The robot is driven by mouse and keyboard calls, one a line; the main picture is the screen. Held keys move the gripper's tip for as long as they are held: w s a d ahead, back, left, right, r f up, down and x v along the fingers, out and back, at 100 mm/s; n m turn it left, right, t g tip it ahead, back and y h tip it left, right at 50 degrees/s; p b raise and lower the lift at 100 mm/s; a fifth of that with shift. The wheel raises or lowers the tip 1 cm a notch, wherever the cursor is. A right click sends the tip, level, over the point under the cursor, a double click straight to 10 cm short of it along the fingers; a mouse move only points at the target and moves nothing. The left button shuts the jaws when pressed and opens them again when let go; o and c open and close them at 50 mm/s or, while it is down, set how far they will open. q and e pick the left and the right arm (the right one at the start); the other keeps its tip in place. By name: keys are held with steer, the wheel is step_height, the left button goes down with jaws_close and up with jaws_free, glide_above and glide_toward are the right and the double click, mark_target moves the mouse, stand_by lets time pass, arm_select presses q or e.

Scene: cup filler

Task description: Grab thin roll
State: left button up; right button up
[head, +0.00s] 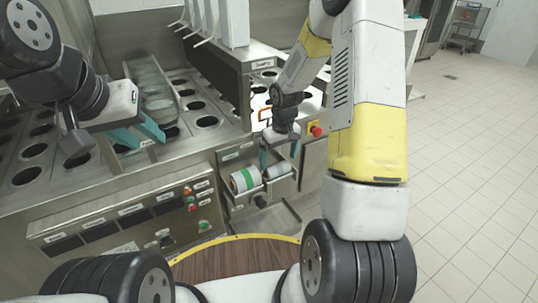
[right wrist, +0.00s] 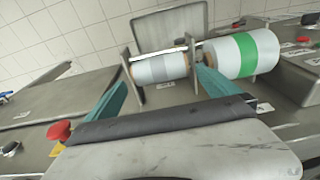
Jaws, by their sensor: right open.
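The thin roll (head: 279,175) is grey-white and sits in a metal holder on the machine's front. It also shows in the right wrist view (right wrist: 160,68), lying between two upright metal plates. My right gripper (head: 279,154) is open, with its teal fingers pointing down just above the roll. In the right wrist view, my right gripper's fingers (right wrist: 162,76) stand apart near the two ends of the thin roll. I cannot tell whether they touch it. My left gripper (head: 140,134) is open and empty above the machine's top at the left.
A thicker white roll with a green band (head: 245,180) sits beside the thin roll, close to one right finger. A red button (right wrist: 59,131) is near the other finger. A metal tray (head: 266,221) juts out below the rolls. Tiled floor (head: 470,170) is open at the right.

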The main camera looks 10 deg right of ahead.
mark_target(279, 169)
steer(key=shift+w+f, duration=0.15)
steer(key=shift+f, duration=1.3)
steer(key=c, duration=1.3)
steer(key=shift+o, duration=0.2)
steer(key=shift+r, duration=0.1)
